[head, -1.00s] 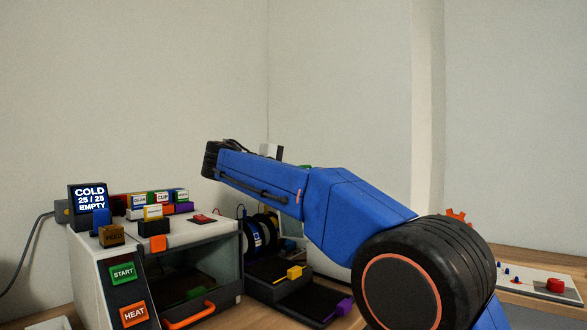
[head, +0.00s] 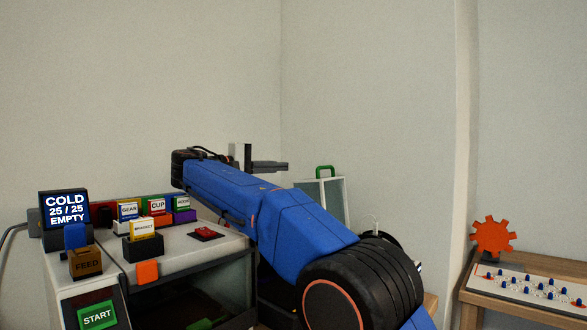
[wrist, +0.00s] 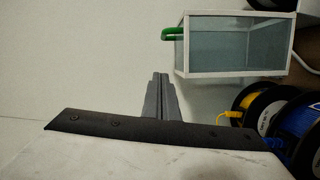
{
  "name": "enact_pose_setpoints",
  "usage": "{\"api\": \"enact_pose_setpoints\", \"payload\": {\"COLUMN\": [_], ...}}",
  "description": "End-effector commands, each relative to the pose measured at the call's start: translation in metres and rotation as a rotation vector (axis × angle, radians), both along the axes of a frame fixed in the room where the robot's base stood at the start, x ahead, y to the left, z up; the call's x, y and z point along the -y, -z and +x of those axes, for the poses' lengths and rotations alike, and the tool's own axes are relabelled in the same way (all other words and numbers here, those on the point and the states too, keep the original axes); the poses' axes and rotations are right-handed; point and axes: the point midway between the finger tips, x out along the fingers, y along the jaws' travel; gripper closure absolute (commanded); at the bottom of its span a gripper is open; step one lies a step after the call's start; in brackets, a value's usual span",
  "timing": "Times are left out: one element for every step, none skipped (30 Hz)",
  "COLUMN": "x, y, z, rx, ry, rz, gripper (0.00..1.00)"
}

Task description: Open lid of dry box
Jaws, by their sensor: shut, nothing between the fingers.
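The dry box is a clear box with a white frame (head: 346,200) and a green handle (head: 325,170) on top, behind my arm in the head view. Its lid looks closed, and my arm hides its lower part. In the wrist view the box (wrist: 233,73) is at upper right, with the green handle (wrist: 172,33) sticking out on its left. My gripper (head: 286,166) is shut and empty, left of the handle in the head view. In the wrist view the grey fingers (wrist: 160,76) are below and left of the handle, not touching it.
Spools with yellow (wrist: 251,105) and blue (wrist: 290,130) filament lie beside the box. A printer (head: 190,240) with several labelled cartridges and a screen (head: 66,210) is at left. A side table (head: 520,300) with an orange gear (head: 493,237) is at right.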

Motion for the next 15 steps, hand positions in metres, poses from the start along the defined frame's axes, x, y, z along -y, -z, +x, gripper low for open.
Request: {"api": "enact_pose_setpoints", "payload": {"x": [0.006,0.009,0.014,0.018,0.022,0.027,0.031,0.035,0.041,0.044,0.049,0.054,0.058,0.062,0.068], "y": [0.0,0.0,0.0,0.0,0.0,0.0,0.001,0.001,0.001,0.001,0.001,0.001,0.001,0.001,0.001], "z": [0.004,0.006,0.01,0.014,0.017,0.021,0.025,0.029,0.033,0.036,0.04,0.044,0.048,0.051,0.055], "rx": [0.0,0.0,0.0,0.0,0.0,-0.001,-0.001,-0.002,-0.001,-0.001,-0.001,-0.001,-0.001,-0.001,-0.001], "ry": [0.002,0.002,0.002,0.002,0.003,0.003,0.003,0.003,0.003,0.003,0.003,0.002,0.003,0.003,0.003], "rz": [0.0,0.0,0.0,0.0,0.0,-0.001,-0.001,-0.001,-0.001,-0.001,-0.001,-0.001,-0.001,-0.001,-0.001], "gripper": [1.0,1.0,1.0,1.0,1.0,1.0,1.0,1.0,1.0,1.0,1.0,1.0,1.0,1.0,1.0]}}
